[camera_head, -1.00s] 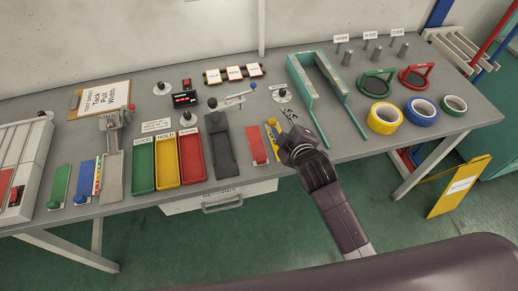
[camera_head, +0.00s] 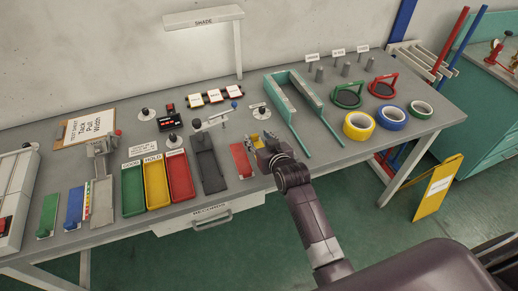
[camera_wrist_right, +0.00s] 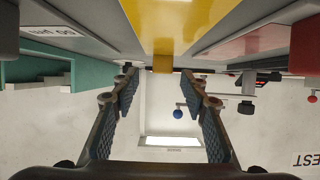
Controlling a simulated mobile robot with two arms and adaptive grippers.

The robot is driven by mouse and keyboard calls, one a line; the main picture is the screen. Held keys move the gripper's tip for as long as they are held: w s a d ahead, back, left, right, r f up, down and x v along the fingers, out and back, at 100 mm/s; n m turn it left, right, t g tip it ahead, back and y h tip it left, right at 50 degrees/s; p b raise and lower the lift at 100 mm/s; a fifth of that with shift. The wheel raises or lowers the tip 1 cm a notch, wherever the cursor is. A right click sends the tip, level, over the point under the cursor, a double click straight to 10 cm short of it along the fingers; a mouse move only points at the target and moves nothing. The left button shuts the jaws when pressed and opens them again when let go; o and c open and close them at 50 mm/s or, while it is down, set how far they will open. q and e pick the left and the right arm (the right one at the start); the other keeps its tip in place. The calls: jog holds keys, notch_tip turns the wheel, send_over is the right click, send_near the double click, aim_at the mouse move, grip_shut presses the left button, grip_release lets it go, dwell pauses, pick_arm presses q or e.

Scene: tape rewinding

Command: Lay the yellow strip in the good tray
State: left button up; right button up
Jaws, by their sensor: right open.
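The yellow strip (camera_head: 257,140) lies on the bench just right of a red strip. In the head view my right gripper (camera_head: 264,147) is at its near end and hides part of it. In the right wrist view the yellow strip (camera_wrist_right: 180,22) fills the top middle, its end between the two open fingers (camera_wrist_right: 162,98); I cannot tell whether they touch it. The good tray (camera_head: 132,190) is the green, empty one, leftmost of three, with a GOOD label behind it. My left gripper is not in view.
The yellow hold tray (camera_head: 156,184) and red tray (camera_head: 180,177) stand beside the good tray. A teal frame (camera_head: 305,112) and tape rolls (camera_head: 358,126) are to the right.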

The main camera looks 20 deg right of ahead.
aim_at(254, 135)
jog(key=shift+x, duration=2)
jog(key=shift+a, duration=0.15)
grip_shut()
